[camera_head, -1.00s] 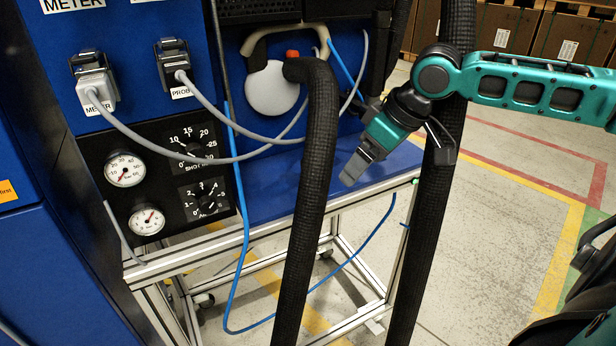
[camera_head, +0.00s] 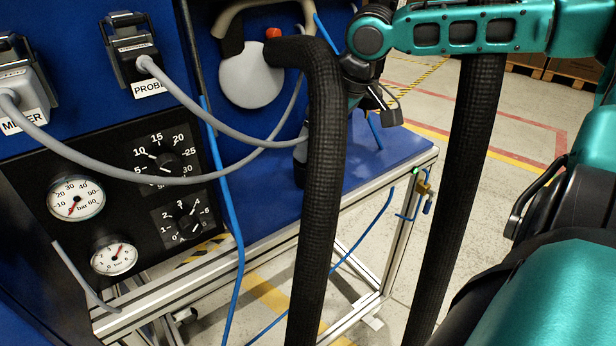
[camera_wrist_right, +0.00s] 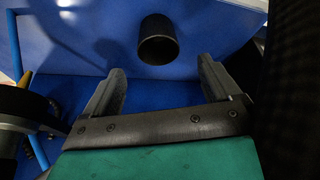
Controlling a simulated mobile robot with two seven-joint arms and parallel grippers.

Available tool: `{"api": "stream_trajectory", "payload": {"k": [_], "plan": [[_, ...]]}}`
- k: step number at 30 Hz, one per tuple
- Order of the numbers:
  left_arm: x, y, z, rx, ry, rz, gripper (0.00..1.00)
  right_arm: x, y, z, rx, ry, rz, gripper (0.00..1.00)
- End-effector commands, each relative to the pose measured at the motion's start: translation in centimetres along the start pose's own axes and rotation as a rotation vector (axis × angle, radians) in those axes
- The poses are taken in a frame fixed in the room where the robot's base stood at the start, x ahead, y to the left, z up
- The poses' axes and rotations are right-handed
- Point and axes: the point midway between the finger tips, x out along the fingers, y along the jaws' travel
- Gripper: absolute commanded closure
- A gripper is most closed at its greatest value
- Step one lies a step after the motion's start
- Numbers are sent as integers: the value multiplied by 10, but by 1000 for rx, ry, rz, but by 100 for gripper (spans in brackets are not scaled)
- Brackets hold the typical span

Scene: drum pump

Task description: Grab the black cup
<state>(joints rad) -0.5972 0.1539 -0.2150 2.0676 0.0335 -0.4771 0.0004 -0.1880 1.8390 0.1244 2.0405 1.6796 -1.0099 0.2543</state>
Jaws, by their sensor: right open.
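The black cup (camera_wrist_right: 158,42) stands on the blue tabletop in the right wrist view, its round open mouth showing. My right gripper (camera_wrist_right: 160,68) is open, with its two grey fingers pointing toward the cup. The cup lies just beyond the fingertips, roughly centred between them, and nothing is held. In the head view a thick black hose hides most of my right gripper. A grey finger end and a dark edge, seemingly the cup (camera_head: 299,173), show just left of the hose. My left gripper is not in view.
The black hose (camera_head: 323,200) hangs in front of the blue tabletop (camera_head: 395,152), and a second hose (camera_head: 460,200) hangs to the right. A blue panel with gauges (camera_head: 76,198) and grey cables stands at left. A brass valve (camera_head: 424,187) sits at the table's right edge.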

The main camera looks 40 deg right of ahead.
Motion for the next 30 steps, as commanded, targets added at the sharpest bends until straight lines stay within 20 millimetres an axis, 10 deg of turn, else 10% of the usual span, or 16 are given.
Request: {"api": "stream_trajectory", "payload": {"k": [30], "plan": [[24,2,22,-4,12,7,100,87,1,4,-2,1,-1,10]]}}
